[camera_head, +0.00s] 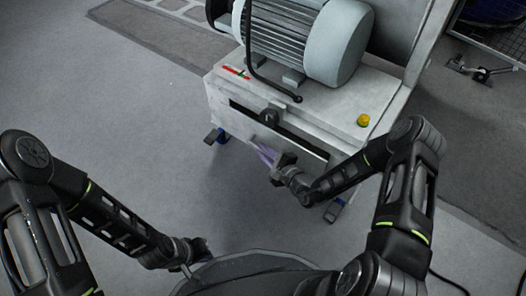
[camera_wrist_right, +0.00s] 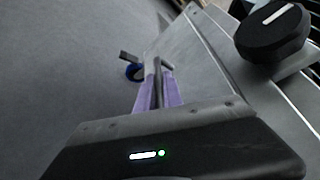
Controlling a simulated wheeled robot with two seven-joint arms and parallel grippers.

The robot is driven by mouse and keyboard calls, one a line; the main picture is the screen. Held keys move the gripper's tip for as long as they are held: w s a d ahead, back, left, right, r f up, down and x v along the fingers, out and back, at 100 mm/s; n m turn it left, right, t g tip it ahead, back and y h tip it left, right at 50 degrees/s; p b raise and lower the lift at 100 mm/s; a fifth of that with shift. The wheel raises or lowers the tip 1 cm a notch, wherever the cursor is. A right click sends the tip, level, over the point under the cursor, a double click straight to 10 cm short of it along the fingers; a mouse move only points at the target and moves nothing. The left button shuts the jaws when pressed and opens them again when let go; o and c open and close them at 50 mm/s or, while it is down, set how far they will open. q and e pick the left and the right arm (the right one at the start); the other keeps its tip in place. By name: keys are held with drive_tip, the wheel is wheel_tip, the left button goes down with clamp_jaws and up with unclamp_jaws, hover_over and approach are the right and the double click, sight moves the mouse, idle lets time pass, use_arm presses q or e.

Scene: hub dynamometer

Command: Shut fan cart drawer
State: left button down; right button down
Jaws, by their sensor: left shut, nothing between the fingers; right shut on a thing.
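The fan cart (camera_head: 335,115) stands at the top centre of the head view with a grey motor and fan on it. Its drawer front (camera_head: 240,128) faces me, with a dark gap along its top; how far the drawer is out I cannot tell. My right gripper (camera_head: 265,153) is at the drawer front, its purple fingers shut on a thin grey bar, apparently the drawer handle (camera_wrist_right: 167,65). The wrist view shows the fingers (camera_wrist_right: 157,90) on either side of this bar. My left gripper (camera_head: 190,252) is shut and empty, low and away from the cart.
A black knob (camera_wrist_right: 272,32) sits on the cart near the drawer; a yellow button (camera_head: 363,120) is on its top. Blue caster wheels (camera_head: 217,136) carry the cart. A wire cage (camera_head: 495,40) stands at the top right. The floor left of the cart is clear.

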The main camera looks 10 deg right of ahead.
drive_tip(key=shift+w+d, duration=0.55)
drive_tip(key=shift+d, duration=0.15)
drive_tip(key=shift+w+d, duration=0.5)
drive_tip(key=shift+d, duration=0.2)
drive_tip(key=c, duration=1.5)
unclamp_jaws()
drive_tip(key=shift+s+d+r+p, duration=0.15)
drive_tip(key=shift+s+p, duration=0.3)
drive_tip(key=p, duration=0.3)
approach(268, 143)
drive_tip(key=shift+w+a, duration=0.25)
drive_tip(key=shift+w, duration=0.2)
drive_tip(key=shift+a, duration=0.1)
